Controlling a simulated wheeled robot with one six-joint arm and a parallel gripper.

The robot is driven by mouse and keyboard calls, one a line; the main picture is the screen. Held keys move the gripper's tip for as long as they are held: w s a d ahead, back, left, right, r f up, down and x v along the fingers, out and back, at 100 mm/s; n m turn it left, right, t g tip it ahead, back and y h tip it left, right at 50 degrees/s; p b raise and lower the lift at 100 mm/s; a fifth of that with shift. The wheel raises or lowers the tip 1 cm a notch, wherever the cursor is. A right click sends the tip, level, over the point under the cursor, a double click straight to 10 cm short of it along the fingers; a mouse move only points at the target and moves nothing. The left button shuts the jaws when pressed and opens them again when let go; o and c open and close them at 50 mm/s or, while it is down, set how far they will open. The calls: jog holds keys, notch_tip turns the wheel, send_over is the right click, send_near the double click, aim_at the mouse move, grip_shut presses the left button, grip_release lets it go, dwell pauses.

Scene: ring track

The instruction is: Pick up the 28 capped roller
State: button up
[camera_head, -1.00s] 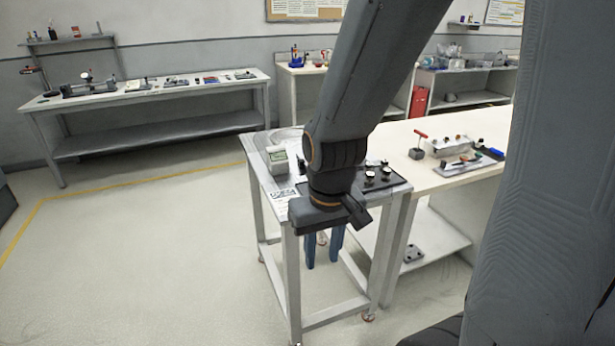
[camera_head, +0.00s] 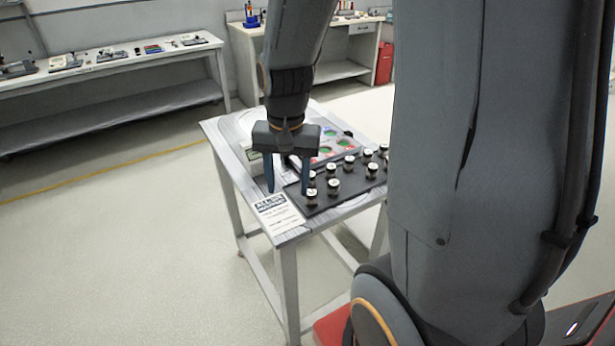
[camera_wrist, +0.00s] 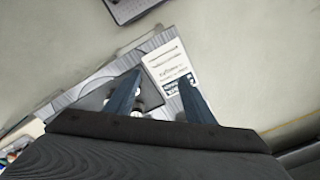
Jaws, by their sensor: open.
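Several capped rollers with white tops and dark bodies stand upright on a black tray (camera_head: 340,201) on the small table. The numbers on their caps are too small to read, so I cannot tell which is 28. One roller (camera_head: 311,197) stands at the tray's near left corner, close to my gripper's right finger. My gripper (camera_head: 286,187) is open and empty, pointing down at the tray's left end. In the wrist view its blue fingers (camera_wrist: 161,80) are spread, and a roller (camera_wrist: 139,104) shows partly beside the left finger; the palm hides the rest.
The small table (camera_head: 222,150) also holds a printed card (camera_head: 277,214), a light box behind the gripper and a panel with coloured round spots (camera_head: 335,143). A long bench (camera_head: 110,72) stands at the back left. The floor to the left is clear.

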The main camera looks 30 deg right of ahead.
jog(key=w+d+m, duration=0.3)
jog(key=m, duration=0.1)
jog(key=w+d+m, duration=0.2)
jog(key=d+m, duration=0.2)
jog(key=w+d+m, duration=0.3)
jog(key=m, duration=0.2)
jog(key=shift+w+d+f+g, duration=0.3)
jog(key=shift+d+f+g, duration=0.1)
jog(key=shift+d+f+p, duration=0.15)
jog(key=shift+p, duration=0.15)
jog(key=shift+f+m, duration=0.3)
jog(key=shift+f, duration=0.05)
jog(key=shift+w+f+p, duration=0.2)
jog(key=shift+f+p, duration=1.2)
jog(key=shift+f, duration=2)
jog(key=c, duration=1.2)
